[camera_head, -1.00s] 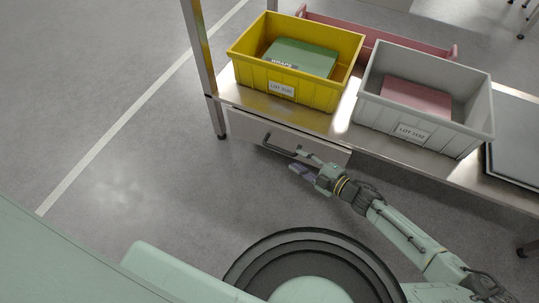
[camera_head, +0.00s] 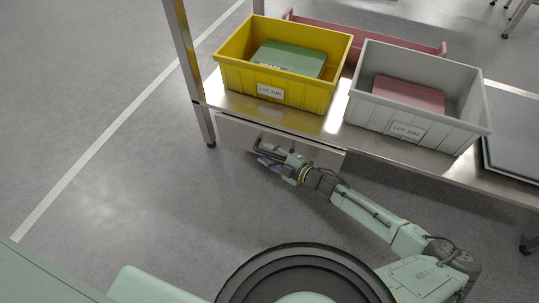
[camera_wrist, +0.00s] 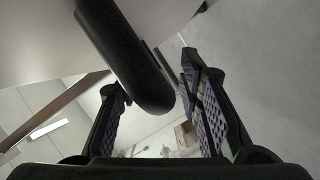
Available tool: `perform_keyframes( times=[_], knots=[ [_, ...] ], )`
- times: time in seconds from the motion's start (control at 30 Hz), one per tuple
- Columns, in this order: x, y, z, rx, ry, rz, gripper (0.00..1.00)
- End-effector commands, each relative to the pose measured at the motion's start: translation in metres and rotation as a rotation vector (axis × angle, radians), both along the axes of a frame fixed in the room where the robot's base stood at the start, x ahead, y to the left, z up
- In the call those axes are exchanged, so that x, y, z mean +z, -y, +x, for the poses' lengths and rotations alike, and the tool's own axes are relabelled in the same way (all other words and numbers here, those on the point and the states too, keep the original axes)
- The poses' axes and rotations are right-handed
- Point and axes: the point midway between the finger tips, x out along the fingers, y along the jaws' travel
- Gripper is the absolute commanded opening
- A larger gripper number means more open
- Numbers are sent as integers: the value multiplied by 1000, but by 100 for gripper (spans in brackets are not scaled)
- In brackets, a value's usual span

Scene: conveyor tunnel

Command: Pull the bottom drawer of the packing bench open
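The packing bench (camera_head: 335,131) carries a pale drawer front (camera_head: 232,133) under its left part, the only drawer front I can make out. A dark bar handle (camera_head: 258,143) sticks out from it, partly hidden by my gripper. My gripper (camera_head: 268,157) is at this handle. In the wrist view, the rounded dark handle (camera_wrist: 140,70) reaches in between the two fingers of my gripper (camera_wrist: 160,110). The fingers stand apart, with gaps visible beside the handle. I cannot tell whether either finger touches it. The drawer looks closed.
A yellow crate (camera_head: 303,92) with a green box and a grey crate (camera_head: 435,135) with a red box stand on the bench top. A bench post (camera_head: 190,85) rises at the left corner. The floor (camera_head: 110,185) in front and to the left is clear.

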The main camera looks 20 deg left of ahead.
Motion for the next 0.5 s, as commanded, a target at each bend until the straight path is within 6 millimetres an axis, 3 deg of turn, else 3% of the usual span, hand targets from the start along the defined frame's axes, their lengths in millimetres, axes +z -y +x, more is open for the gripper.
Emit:
perform_keyframes(
  times=[0.27, 0.5],
  knots=[
    [0, -1, 1, -1, 0, -1, 32],
    [0, -1, 0, -1, 0, -1, 16]
  ],
)
